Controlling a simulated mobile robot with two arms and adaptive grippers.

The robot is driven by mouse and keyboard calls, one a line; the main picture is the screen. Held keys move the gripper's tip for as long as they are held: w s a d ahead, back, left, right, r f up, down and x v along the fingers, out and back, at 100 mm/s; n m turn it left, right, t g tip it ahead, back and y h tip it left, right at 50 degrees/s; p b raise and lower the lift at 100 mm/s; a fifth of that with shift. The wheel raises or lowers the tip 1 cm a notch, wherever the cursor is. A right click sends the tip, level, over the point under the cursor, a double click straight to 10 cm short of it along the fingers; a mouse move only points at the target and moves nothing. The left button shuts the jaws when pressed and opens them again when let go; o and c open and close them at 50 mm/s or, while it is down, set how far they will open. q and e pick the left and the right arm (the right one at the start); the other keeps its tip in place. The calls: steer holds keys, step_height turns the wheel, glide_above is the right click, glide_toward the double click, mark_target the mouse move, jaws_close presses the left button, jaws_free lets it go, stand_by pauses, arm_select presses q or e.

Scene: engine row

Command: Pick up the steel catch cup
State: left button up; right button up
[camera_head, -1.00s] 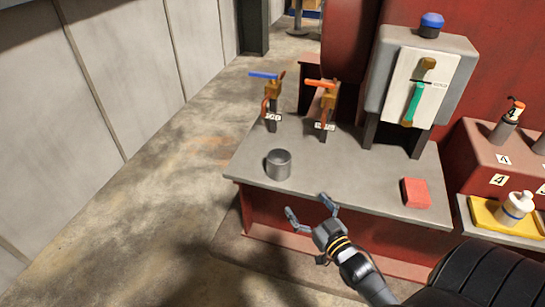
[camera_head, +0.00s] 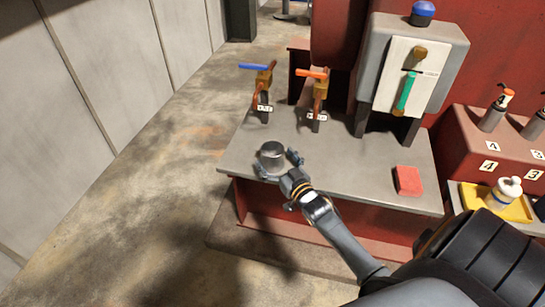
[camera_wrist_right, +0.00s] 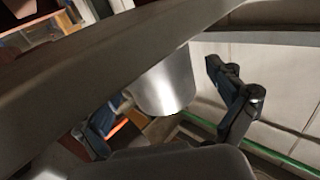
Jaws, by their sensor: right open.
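The steel catch cup (camera_head: 271,154) is a small grey cylinder standing upright near the front left of the grey bench top (camera_head: 345,180). My right gripper (camera_head: 279,165) is open at the cup, with one finger on its left front side and the other on its right. In the right wrist view the cup (camera_wrist_right: 166,86) shows between the two spread fingers (camera_wrist_right: 168,110). I cannot tell whether either finger touches it. My left gripper is in neither view.
Two valves, one with a blue handle (camera_head: 253,66) and one with an orange handle (camera_head: 312,73), stand behind the cup. A red block (camera_head: 408,181) lies at the bench's right. A grey box with a green lever (camera_head: 405,92) stands at the back. Floor is clear on the left.

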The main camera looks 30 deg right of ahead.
steer(key=shift+w+d+f, duration=0.1)
steer(key=shift+w+f, duration=0.05)
steer(key=shift+w, duration=0.9)
steer(key=shift+s, duration=0.1)
steer(key=shift+c, duration=0.2)
steer(key=c, duration=1.3)
